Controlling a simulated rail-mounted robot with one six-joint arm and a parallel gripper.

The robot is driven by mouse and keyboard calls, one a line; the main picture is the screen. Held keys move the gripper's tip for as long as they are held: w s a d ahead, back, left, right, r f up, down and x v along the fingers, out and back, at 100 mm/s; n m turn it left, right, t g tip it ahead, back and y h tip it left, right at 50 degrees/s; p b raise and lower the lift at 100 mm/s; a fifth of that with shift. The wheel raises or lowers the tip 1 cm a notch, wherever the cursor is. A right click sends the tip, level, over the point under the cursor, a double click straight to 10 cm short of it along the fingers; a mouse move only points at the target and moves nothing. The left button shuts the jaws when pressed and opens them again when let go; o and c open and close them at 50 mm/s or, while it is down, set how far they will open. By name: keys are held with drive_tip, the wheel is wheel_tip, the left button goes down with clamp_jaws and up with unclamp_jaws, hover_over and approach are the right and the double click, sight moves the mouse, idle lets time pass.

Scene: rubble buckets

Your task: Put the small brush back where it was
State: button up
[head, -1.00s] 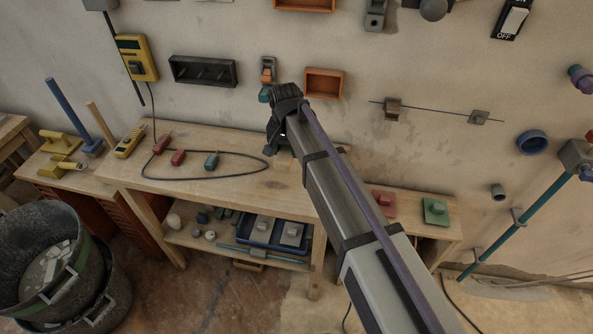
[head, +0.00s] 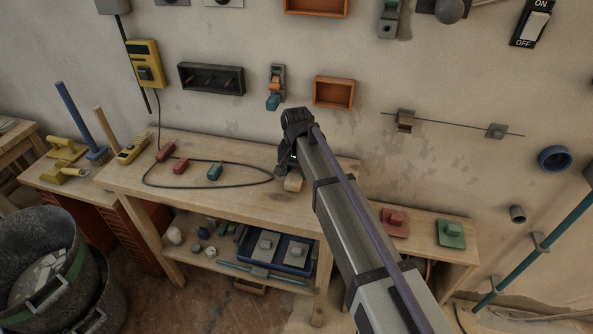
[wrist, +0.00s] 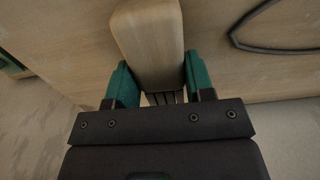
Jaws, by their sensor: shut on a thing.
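The small brush (wrist: 148,45) has a pale wooden body or handle and sits between the two green fingers of my gripper (wrist: 160,88) in the wrist view. My gripper is shut on it. In the head view my gripper (head: 290,165) is above the right part of the workbench (head: 235,190), and the brush's wooden end (head: 293,183) shows just below it. My wrist hides part of the brush. I cannot tell whether the brush touches the bench top.
A dark cable loop (head: 200,187) with red and teal clips lies left of my gripper. An orange box (head: 333,92) and a dark wall tray (head: 211,78) hang behind. Red (head: 395,222) and green (head: 450,233) blocks sit right. Bare bench top lies between the cable and front edge.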

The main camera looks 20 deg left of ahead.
sight(296, 170)
drive_tip(key=shift+f+b, duration=0.6)
idle(0.3)
drive_tip(key=o, duration=1.1)
wheel_tip(296, 170, up, 11)
drive_tip(key=p, duration=1.1)
drive_tip(key=shift+r, duration=0.15)
drive_tip(key=shift+f, duration=0.2)
drive_tip(key=shift+n, duration=0.3)
drive_tip(key=shift+m, duration=0.8)
drive_tip(key=s+d, duration=0.5)
drive_tip(key=d, duration=0.8)
drive_tip(key=s+d, duration=0.5)
drive_tip(key=d, duration=0.9)
drive_tip(key=s+d, duration=0.6)
drive_tip(key=d, duration=0.8)
drive_tip(key=shift+d, duration=0.2)
